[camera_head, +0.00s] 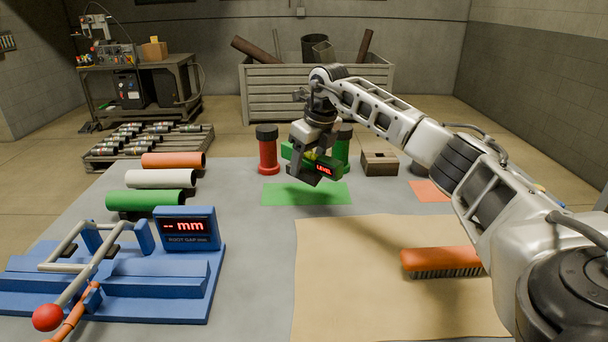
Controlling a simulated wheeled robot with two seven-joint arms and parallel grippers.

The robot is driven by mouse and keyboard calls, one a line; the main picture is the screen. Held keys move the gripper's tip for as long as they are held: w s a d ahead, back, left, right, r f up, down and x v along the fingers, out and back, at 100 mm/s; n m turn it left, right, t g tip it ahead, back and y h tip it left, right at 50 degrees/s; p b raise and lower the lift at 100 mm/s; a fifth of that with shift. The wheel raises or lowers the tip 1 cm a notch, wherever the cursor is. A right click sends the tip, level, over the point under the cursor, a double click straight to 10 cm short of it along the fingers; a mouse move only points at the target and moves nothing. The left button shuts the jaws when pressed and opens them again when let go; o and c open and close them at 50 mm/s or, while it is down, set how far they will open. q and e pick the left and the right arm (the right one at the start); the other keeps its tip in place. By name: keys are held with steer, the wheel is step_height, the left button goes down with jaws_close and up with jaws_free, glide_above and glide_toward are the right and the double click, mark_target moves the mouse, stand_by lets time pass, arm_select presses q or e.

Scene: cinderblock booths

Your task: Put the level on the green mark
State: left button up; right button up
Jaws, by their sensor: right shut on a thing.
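The level (325,168) is a green bar with a dark end display reading "LEVEL" in red. My right gripper (303,172) is shut on it and holds it above the table. The green mark (305,194) is a flat green rectangle on the grey table, below and just in front of the level. The level appears slightly tilted, and the gripper hides part of it. My left gripper is not in view.
A red cylinder (267,150), a green cylinder (342,148) and a brown box (379,163) stand behind the mark. A brush (440,262) lies on a tan mat (345,290). A blue gauge fixture (150,285) and coloured pipes (160,178) occupy the left.

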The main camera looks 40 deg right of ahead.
mark_target(302, 191)
steer(key=w+f, duration=0.1)
steer(key=w+d+f, duration=0.1)
steer(key=w+f, duration=0.1)
steer(key=f, duration=0.1)
steer(key=shift+d, duration=0.25)
steer(key=shift+f+p, duration=0.4)
steer(key=shift+f, duration=1.3)
steer(key=o, duration=1.1)
steer(key=v, duration=1.2)
steer(key=shift+r, duration=0.2)
